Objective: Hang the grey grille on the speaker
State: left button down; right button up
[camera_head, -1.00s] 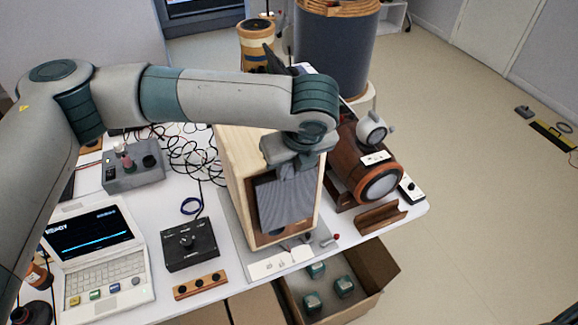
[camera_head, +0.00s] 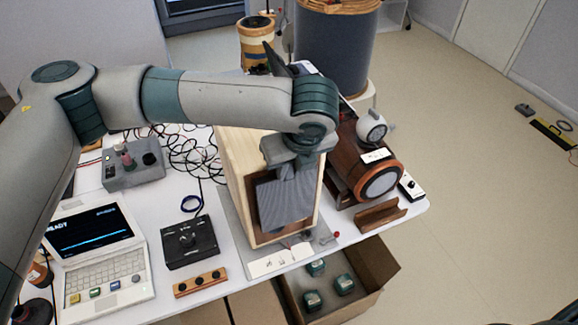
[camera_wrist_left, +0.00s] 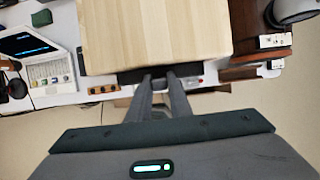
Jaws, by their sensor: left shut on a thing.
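The speaker is a pale wooden cabinet (camera_head: 233,165) standing on the table, its front facing the near edge. Its top fills the upper middle of the left wrist view (camera_wrist_left: 155,35). The grey grille (camera_head: 285,205) is a ribbed panel in front of the speaker's face, covering most of it. In the left wrist view it shows only as a dark edge (camera_wrist_left: 130,76) along the cabinet's front. My left gripper (camera_head: 287,172) is shut on the grille's upper part. Whether the grille touches the speaker I cannot tell. My right gripper is not in view.
A black control box (camera_head: 190,242) and a laptop (camera_head: 95,245) are on the left. An open cardboard box (camera_head: 375,285) with several green blocks is below the table's front edge.

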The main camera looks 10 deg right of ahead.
pick_arm(q)
jog(key=c, duration=1.5)
grip_release()
jog(key=shift+c, duration=0.2)
jog(key=shift+s+r+b, duration=0.2)
jog(key=shift+r+b, duration=0.15)
jog(key=shift+r, duration=0.2)
jog(key=b+v, duration=0.4)
jog(key=v, duration=1.2)
jog(key=shift+s+d, duration=0.1)
